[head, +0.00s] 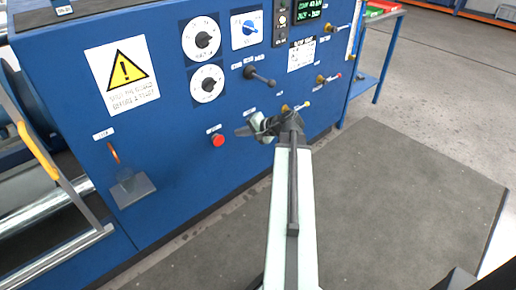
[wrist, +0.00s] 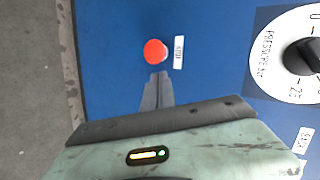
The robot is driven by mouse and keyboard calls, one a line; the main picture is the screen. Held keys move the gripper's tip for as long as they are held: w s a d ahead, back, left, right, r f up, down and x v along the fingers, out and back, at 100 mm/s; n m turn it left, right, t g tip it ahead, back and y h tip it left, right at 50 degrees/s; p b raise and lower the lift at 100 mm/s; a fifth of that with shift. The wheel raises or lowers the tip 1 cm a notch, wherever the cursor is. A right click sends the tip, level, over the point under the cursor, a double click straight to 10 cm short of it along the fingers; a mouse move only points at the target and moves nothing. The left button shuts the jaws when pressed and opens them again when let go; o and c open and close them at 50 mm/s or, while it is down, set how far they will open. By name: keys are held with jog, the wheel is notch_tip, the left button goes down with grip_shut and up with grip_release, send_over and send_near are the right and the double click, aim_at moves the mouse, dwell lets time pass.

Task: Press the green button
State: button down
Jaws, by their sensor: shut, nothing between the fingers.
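I see no green button in either view. A round red button (head: 218,140) sits on the blue machine front in the head view, left of my gripper (head: 242,130). The same red button (wrist: 155,52) shows in the wrist view with a small white label beside it. My gripper (wrist: 159,77) is shut and empty, its fingertips pointing at the panel just below the red button in that view. I cannot tell how far the tips are from the panel, but they do not cover the button.
Dials (head: 203,40) and a blue selector (head: 248,30) sit above on the blue panel. The grey floor mat (head: 410,200) is clear.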

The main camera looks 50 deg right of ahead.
jog(key=s+d+f+m+t+h+b, duration=0.1)
jog(key=s+d+m+b, duration=0.1)
jog(key=s+d, duration=0.2)
jog(key=s+d+f+m+t+h+b, duration=0.2)
jog(key=s+d+b, duration=0.1)
jog(key=d, duration=0.6)
jog(key=shift+s+d+f, duration=0.2)
jog(key=shift+s+f, duration=0.1)
jog(key=shift+s, duration=0.25)
jog(key=r+b+x, duration=0.1)
jog(key=b+x, duration=0.2)
jog(key=x, duration=1.1)
jog(key=shift+d, duration=0.25)
jog(key=shift+w, duration=0.15)
